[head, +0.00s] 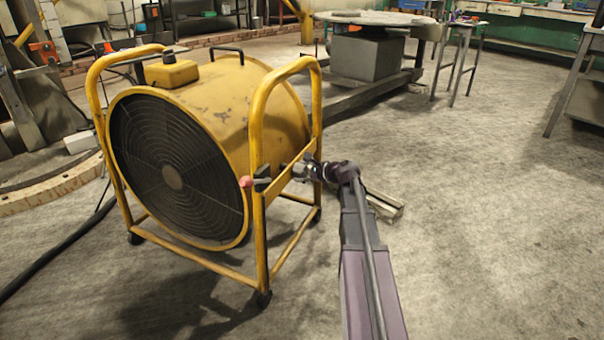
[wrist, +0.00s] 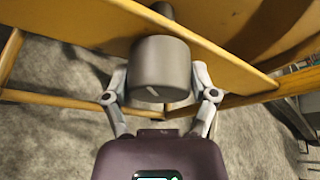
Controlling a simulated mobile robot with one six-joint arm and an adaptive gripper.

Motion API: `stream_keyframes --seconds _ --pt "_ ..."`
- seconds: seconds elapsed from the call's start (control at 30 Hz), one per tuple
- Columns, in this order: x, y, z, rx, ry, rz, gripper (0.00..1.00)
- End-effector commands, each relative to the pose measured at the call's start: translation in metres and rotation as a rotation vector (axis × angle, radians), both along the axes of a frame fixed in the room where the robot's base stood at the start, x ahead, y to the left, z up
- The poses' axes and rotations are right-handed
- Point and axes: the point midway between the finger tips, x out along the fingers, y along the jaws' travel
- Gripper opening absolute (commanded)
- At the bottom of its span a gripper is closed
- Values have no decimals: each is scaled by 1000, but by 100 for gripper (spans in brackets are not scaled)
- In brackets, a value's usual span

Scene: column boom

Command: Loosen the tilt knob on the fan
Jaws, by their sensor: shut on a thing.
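The yellow drum fan (head: 225,100) stands in a yellow tube frame, its round dark grille facing front left in the head view. The tilt knob (wrist: 160,62) is a dark grey cylinder with a short pale mark low on its near face. It sits against a flat yellow bar (wrist: 215,45) of the frame. My gripper (head: 302,169) is at the right side of the frame in the head view. In the wrist view its two fingers (wrist: 161,80) are shut on the knob, one on each side. The head view does not show the knob clearly.
A black clamp-like part (head: 262,180) with a pinkish ball end is on the front right post. A round-topped table (head: 375,18) and a stool (head: 465,30) stand behind. A dark hose (head: 50,255) lies at left.

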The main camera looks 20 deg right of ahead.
Motion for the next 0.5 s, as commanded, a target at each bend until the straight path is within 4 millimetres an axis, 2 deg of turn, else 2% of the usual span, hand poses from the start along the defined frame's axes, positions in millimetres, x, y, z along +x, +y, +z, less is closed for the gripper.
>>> stream_keyframes --seconds 0.2,0.5 --pt "1 1 -1 -122 -100 -1 27" --pt "1 0 1 -205 -168 0 27"
